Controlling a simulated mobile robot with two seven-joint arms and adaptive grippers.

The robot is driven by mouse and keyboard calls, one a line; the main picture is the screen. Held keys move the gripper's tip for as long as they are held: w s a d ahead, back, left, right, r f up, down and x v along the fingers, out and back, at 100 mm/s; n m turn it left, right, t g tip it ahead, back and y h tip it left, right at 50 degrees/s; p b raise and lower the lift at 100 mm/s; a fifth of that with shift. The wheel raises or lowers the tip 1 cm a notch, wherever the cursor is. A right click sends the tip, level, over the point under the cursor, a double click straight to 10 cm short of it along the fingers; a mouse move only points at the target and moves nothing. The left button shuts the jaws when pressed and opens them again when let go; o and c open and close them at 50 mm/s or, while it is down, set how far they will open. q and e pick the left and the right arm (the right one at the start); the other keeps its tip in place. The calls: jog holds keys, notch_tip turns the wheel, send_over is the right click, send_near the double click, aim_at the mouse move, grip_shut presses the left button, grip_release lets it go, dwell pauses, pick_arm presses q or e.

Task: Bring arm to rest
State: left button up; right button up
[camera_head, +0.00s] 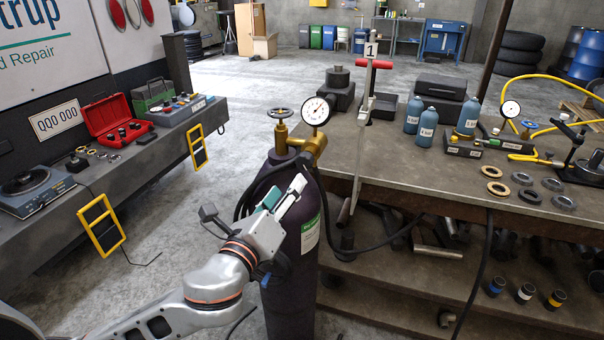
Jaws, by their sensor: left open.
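My left arm (215,281) comes in from the lower left and reaches up and to the right. Its gripper (287,192) is open, with nothing seen between its fingers. It stands in front of the dark gas cylinder (292,262) and hides part of its upper body. I cannot tell whether it touches the cylinder or the black hose (256,187) behind it. My right arm and gripper are not in view.
The cylinder carries a brass valve and a pressure gauge (317,111). Right of it is a workbench (430,150) with blue bottles (426,122), rings (498,188) and a yellow hose. At left, a long bench holds a red toolbox (108,117). Floor lies open between.

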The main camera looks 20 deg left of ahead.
pick_arm(q)
jog(key=s+d+f+n+g+h, duration=0.1)
jog(key=s+f+n+g, duration=0.35)
jog(key=f, duration=0.85)
jog(key=s+f+n+g, duration=0.1)
jog(key=s+f+n, duration=0.1)
jog(key=f+n, duration=0.8)
jog(key=s+a+f+n+g, duration=0.2)
jog(key=s+a+f+n, duration=0.1)
jog(key=s+f+n, duration=0.7)
jog(key=s+f, duration=0.4)
jog(key=f, duration=0.4)
jog(key=shift+s+f, duration=0.3)
jog(key=shift+f, duration=0.05)
